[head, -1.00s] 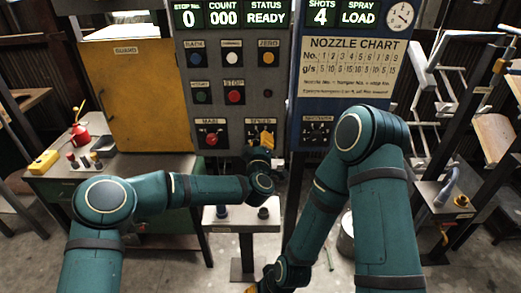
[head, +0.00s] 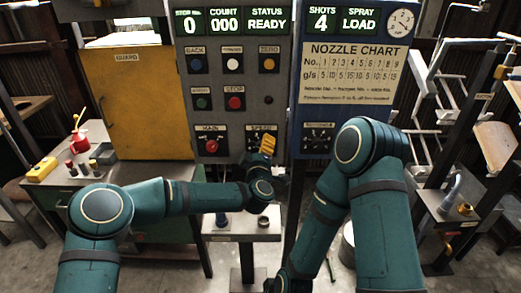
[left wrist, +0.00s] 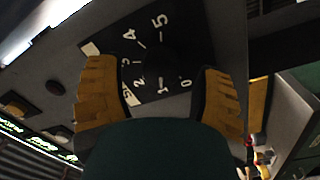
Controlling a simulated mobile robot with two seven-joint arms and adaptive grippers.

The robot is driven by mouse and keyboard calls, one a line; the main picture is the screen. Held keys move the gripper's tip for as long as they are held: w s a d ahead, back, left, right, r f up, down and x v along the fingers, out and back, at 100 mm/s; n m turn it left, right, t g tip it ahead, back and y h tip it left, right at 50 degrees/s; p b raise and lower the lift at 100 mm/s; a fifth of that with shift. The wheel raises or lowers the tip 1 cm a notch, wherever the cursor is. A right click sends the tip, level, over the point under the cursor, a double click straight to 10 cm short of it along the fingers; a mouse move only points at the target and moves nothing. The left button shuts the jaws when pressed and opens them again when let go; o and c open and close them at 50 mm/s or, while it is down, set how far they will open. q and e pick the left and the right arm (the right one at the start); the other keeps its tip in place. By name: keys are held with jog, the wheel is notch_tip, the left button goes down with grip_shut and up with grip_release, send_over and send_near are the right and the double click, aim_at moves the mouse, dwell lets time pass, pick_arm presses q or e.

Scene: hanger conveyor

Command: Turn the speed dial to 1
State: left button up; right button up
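The speed dial (head: 254,134) is on the grey control panel, under a "SPEED" label, right of the red main switch (head: 211,146). In the left wrist view its black scale plate (left wrist: 160,62) shows white numbers from 0 to 5. The knob is dark against the plate, and I cannot tell which number it points to. My left gripper (head: 268,145) is in front of the dial's right side. In the left wrist view the left gripper (left wrist: 165,95) has its two yellow fingers wide apart, with the scale plate visible between them.
Stop and other push buttons (head: 235,102) sit above the dial. A blue panel with a nozzle chart (head: 353,73) and another dial (head: 318,137) stands to the right. A small stand (head: 242,226) is below my left forearm. A yellow guard (head: 150,100) is at left.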

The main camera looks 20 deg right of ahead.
pick_arm(q)
jog(key=shift+s, duration=0.1)
jog(key=v, duration=1.2)
jog(key=shift+f, duration=0.1)
jog(key=s+a+f+m+g, duration=0.2)
jog(key=a+f+g, duration=0.15)
jog(key=f, duration=0.25)
jog(key=s+a+f+m+g+h, duration=0.1)
jog(key=s+a+f+m+g, duration=0.1)
jog(key=s+a+f, duration=0.3)
jog(key=a+f+m+g, duration=0.2)
jog(key=f+g, duration=0.1)
jog(key=f, duration=0.5)
jog(key=s+a+f+g+y, duration=0.1)
jog(key=s+a+f+g, duration=0.2)
jog(key=s+a, duration=0.4)
jog(key=s+a+f+g+y, duration=0.1)
jog(key=s+a+f+g, duration=0.3)
jog(key=s+a+f, duration=0.2)
jog(key=s+a, duration=0.2)
jog(key=s, duration=0.1)
jog(key=shift+a+y, duration=0.2)
jog(key=shift+y, duration=0.1)
